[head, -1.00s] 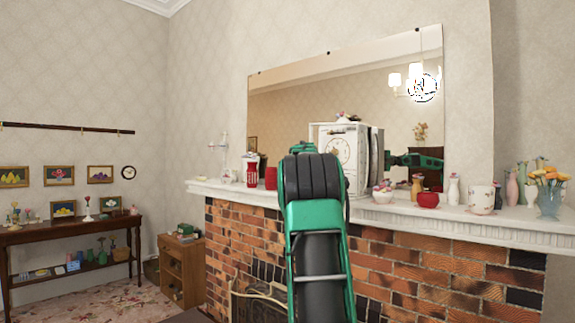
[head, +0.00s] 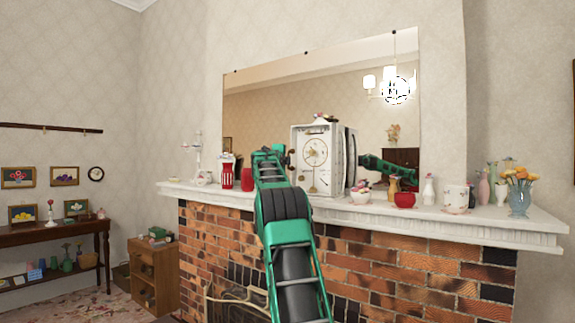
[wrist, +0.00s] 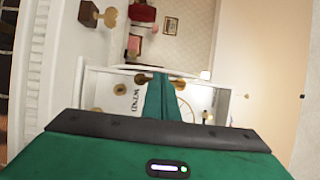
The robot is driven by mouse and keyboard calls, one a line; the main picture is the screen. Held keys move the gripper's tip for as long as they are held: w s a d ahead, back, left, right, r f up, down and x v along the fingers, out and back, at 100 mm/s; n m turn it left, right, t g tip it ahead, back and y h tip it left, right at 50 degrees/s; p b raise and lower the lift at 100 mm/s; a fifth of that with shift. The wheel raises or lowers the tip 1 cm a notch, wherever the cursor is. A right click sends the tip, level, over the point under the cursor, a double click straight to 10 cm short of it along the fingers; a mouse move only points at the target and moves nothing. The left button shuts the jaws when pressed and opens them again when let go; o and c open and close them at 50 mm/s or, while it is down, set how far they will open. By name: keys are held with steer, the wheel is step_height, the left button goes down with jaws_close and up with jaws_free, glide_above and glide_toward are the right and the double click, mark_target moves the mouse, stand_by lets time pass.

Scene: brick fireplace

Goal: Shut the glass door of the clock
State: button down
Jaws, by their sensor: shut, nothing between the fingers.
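The white clock (head: 317,180) stands upright on the mantel, its round dial facing the room. In the wrist view its pale front (wrist: 205,98) and part of its numerals show close up, turned sideways. The glass is hard to make out; I cannot tell how far its door stands from the case. My gripper (head: 268,150) is at the clock's left side in the head view, partly hidden by my own arm. In the wrist view the green fingers (wrist: 161,76) are together and empty, overlapping the clock front; contact is unclear.
The white mantel shelf (head: 440,221) carries a red-striped cup (head: 227,177) and red pot (head: 258,175) left of the clock. A red bowl (head: 404,200) and flower vase (head: 519,199) stand to its right. A mirror (head: 260,110) hangs behind.

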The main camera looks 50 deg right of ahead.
steer(key=shift+w+a+r, duration=0.2)
steer(key=shift+w+r, duration=0.05)
steer(key=shift+r, duration=0.15)
steer(key=w+a+v, duration=0.1)
steer(key=w+v, duration=0.1)
steer(key=v, duration=1.1)
steer(key=shift+w+a+f, duration=0.25)
steer(key=shift+a+f, duration=0.15)
steer(key=shift+f, duration=0.1)
steer(key=shift+f, duration=0.1)
steer(key=s+a+f+n+g+y, duration=0.2)
steer(key=s+a+f+n+y, duration=0.3)
steer(key=s+a+f+n, duration=0.45)
steer(key=s+a+f+n+g+y, duration=0.1)
steer(key=s+a+f+n+y, duration=0.45)
steer(key=a+f, duration=0.75)
steer(key=s+a+f+n+g+y, duration=0.1)
steer(key=s+a+f+n, duration=0.2)
steer(key=s+a+f, duration=0.3)
steer(key=s+a+f+n+g+y, duration=0.2)
steer(key=s+a+f, duration=0.5)
steer(key=s, duration=0.6)
steer(key=s+a+f+n+g+y, duration=0.2)
steer(key=s+a+f+n, duration=0.2)
steer(key=s+a+f, duration=0.3)
steer(key=s+f, duration=0.1)
steer(key=s, duration=0.2)
steer(key=shift+f, duration=0.25)
